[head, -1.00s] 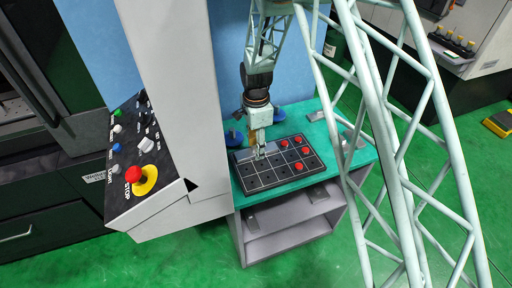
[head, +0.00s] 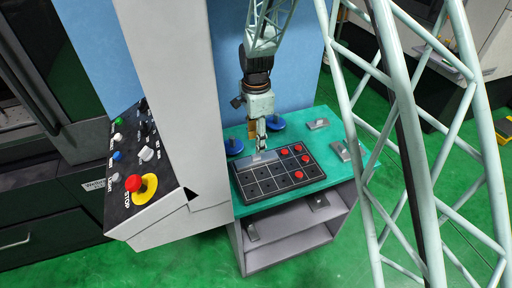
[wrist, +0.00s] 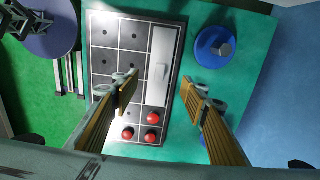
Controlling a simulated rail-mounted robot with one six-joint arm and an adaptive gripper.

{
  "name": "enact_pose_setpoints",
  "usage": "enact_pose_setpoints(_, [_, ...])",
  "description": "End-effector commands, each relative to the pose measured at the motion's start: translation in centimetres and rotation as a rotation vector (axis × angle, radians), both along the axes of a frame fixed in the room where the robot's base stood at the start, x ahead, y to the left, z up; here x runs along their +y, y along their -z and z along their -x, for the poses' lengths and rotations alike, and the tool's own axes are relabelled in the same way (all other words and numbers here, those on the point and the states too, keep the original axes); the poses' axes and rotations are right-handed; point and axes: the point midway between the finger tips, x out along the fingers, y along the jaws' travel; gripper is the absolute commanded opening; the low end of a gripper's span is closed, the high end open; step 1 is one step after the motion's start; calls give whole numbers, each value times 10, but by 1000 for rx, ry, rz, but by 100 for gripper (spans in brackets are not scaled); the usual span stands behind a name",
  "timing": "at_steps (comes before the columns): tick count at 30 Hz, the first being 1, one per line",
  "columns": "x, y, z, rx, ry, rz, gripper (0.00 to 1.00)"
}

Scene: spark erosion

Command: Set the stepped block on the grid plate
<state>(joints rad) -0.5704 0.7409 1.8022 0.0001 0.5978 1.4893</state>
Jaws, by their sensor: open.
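The stepped block (wrist: 160,60) is a pale grey piece with a raised part. It lies on the dark grid plate (wrist: 104,80), along the edge nearest the blue wall. In the head view it shows as a light patch (head: 263,158) on the back row of the grid plate (head: 262,197). My gripper (wrist: 158,92) is open and empty. Its fingertips are spread wide, with the block showing ahead and between them in the wrist view. In the head view my gripper (head: 261,145) hangs by the plate's back edge, partly hiding the block's surroundings.
Several red knobs (wrist: 153,117) stand at one end of the plate. A blue disc (wrist: 213,48) with a grey post is beside the plate; another blue disc (head: 233,147) is at the back left. Grey metal pieces (head: 318,124) lie on the green bench top (head: 330,181). A control panel column stands left.

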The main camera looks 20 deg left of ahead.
Motion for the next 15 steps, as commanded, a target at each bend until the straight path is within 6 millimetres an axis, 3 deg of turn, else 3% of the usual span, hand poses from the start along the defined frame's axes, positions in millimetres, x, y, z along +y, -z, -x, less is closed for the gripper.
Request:
enact_pose_setpoints(7, [0,-27,0,-1,0,-1,41])
enact_pose_setpoints(15, [0,-37,0,0,0,0,41])
